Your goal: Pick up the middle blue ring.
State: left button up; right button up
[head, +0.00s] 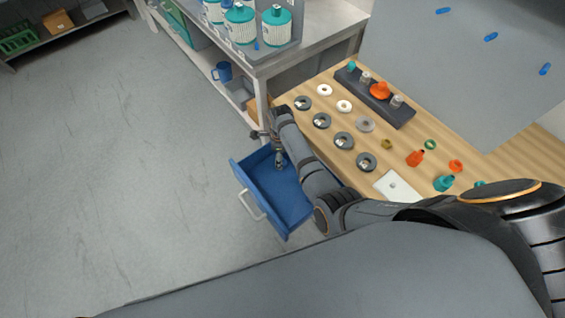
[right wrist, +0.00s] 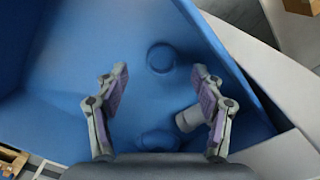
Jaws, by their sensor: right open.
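Two round blue shapes that look like rings lie in the open blue drawer (head: 262,207). In the right wrist view one blue ring (right wrist: 161,57) is ahead of the fingertips, roughly centred, and the other (right wrist: 157,141) is nearer the palm. I cannot tell which is the middle one, and their blue blends with the drawer (right wrist: 65,60). My right gripper (head: 280,161) reaches down into the drawer. In its wrist view the two fingers (right wrist: 159,82) are wide apart, with nothing between the pads held. My left gripper is out of view.
A grey cylinder (right wrist: 189,119) lies by the right finger. Drawer walls surround the gripper. The wooden bench (head: 322,91) beside it carries several grey discs, white rings and a dark rack (head: 402,117). Three small blue pieces, one of them (head: 490,37) central, are on the grey panel (head: 450,75).

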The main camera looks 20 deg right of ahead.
notch_tip(320, 180, down, 4)
jog(key=shift+w+d+r, duration=0.1)
jog(key=shift+w, duration=0.05)
jog(key=c, duration=0.8)
jog(key=shift+r, duration=0.1)
